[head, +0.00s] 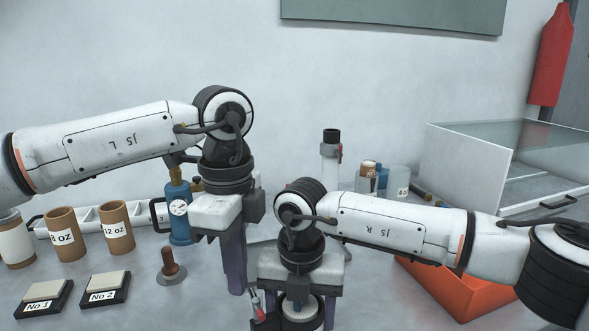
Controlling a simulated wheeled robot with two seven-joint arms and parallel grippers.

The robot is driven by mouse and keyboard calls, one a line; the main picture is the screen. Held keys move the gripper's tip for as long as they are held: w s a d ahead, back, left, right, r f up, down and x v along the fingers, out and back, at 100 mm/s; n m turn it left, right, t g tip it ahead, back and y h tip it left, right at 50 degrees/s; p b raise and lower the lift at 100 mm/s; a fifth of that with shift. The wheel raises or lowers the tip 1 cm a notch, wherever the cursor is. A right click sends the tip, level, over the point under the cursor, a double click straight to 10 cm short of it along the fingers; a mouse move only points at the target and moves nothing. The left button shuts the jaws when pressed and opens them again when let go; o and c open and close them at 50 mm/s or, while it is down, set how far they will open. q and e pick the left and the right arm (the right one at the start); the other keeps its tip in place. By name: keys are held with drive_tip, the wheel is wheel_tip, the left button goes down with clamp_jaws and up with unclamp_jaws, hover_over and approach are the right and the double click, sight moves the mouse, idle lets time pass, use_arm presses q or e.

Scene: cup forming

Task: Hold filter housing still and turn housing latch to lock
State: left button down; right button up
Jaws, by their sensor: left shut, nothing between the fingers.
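The filter housing (300,322) appears to be the dark round body at the bottom edge, with a pale ridged part inside its rim; its lower part is cut off. A small red and white piece (258,304), perhaps the housing latch, is at its left side. My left gripper (238,288) points down, shut and empty, above and left of the housing. My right gripper (298,304) points down over the housing, its fingers apart on either side; whether they touch it I cannot tell.
Cardboard cups (65,236) and two labelled blocks (105,288) stand at left. A blue canister with a gauge (179,210) is behind my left gripper. An orange bin (455,290) lies under my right arm. A glass-topped case (500,165) is at back right.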

use_arm(q)
wheel_tip(320, 180, up, 6)
drive_tip(key=shift+a, duration=0.15)
idle(0.5)
drive_tip(key=s+a+f, duration=0.1)
drive_tip(key=s+f, duration=0.2)
drive_tip(key=f, duration=0.3)
idle(0.6)
drive_tip(key=shift+d, duration=0.55)
idle(1.0)
drive_tip(key=shift+w, duration=0.4)
